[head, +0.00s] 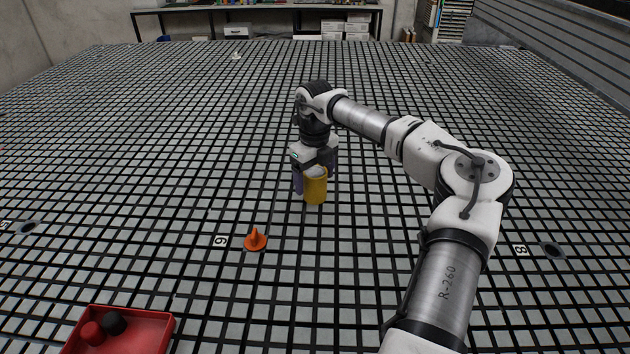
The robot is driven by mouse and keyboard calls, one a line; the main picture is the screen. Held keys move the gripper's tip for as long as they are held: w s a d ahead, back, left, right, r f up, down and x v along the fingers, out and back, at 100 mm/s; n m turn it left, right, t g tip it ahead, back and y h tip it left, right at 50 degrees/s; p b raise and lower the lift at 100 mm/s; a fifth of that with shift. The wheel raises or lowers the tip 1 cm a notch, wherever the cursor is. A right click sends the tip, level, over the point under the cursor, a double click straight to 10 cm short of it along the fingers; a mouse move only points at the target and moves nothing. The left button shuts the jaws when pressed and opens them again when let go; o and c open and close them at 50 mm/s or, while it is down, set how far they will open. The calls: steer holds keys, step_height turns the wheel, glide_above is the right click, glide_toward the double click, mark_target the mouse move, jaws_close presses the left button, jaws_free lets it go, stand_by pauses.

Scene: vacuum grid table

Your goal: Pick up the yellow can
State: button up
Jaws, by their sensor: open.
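The yellow can (316,190) stands upright on the black-and-white grid table (400,250), near the middle of the head view. My gripper (315,178) points down at the can from above. Its fingers are open, with one at the left side of the can and one at the right rear. The upper part of the can is partly covered by the gripper body. I cannot tell whether the fingers touch the can.
An orange cone-shaped piece (255,239) stands in front and left of the can. A red tray (150,322) at the bottom left holds a red and a black object. A small pale object (236,56) lies far back. The grid around the can is mostly clear.

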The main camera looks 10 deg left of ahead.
step_height(320, 180, down, 3)
steer(key=shift+r, duration=0.2)
steer(key=c, duration=1.2)
steer(key=shift+r, duration=0.1)
